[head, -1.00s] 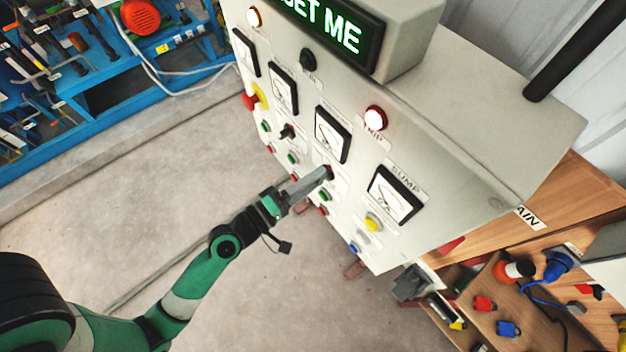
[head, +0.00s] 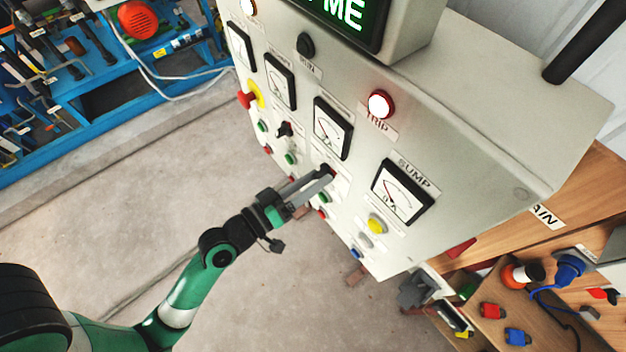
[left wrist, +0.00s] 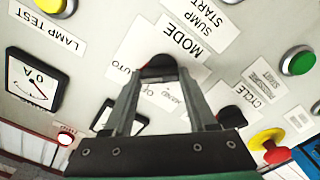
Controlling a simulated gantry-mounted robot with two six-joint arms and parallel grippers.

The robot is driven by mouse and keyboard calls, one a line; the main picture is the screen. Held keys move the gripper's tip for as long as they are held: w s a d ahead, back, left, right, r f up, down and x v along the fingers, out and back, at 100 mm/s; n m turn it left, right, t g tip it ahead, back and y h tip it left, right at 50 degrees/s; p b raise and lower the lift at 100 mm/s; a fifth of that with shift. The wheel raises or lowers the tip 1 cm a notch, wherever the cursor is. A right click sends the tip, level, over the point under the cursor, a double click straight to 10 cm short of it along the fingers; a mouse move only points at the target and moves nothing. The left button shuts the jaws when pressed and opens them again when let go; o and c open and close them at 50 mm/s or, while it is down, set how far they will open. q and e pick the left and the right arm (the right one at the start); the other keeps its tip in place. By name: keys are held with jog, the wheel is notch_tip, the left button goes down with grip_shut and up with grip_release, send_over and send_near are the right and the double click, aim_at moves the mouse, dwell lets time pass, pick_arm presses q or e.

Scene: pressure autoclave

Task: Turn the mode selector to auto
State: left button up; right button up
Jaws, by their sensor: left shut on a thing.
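The mode selector (left wrist: 158,62) is a dark, round knob on the pale control panel (head: 290,190). In the left wrist view it sits under the MODE label (left wrist: 180,40), with the AUTO label (left wrist: 122,70) to its left. Other position labels are partly hidden between the fingers. My left gripper (head: 326,174) reaches the panel below the meters, and its two fingers are shut on the selector. The left gripper (left wrist: 158,72) also shows in the left wrist view, its fingertips on both sides of the knob. The knob's pointer direction is hidden. My right gripper is out of view.
A second black selector, labelled CYCLE (left wrist: 232,117), and a red emergency button (left wrist: 268,142) are close by. Meters, a lit TRIP lamp (head: 381,104) and a yellow button (head: 376,224) surround the gripper. Bare floor lies left of the panel.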

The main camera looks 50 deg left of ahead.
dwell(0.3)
pick_arm(q)
jog(key=o, duration=1.4)
jog(key=shift+c, duration=0.2)
jog(key=s, duration=0.1)
jog(key=s+b, duration=0.1)
jog(key=s, duration=0.1)
jog(key=s+b, duration=0.1)
jog(key=s, duration=0.1)
jog(key=shift+a+f, duration=0.15)
jog(key=shift+f, duration=0.25)
send_near(316, 180)
jog(key=shift+s, duration=1.35)
jog(key=shift+r, duration=0.4)
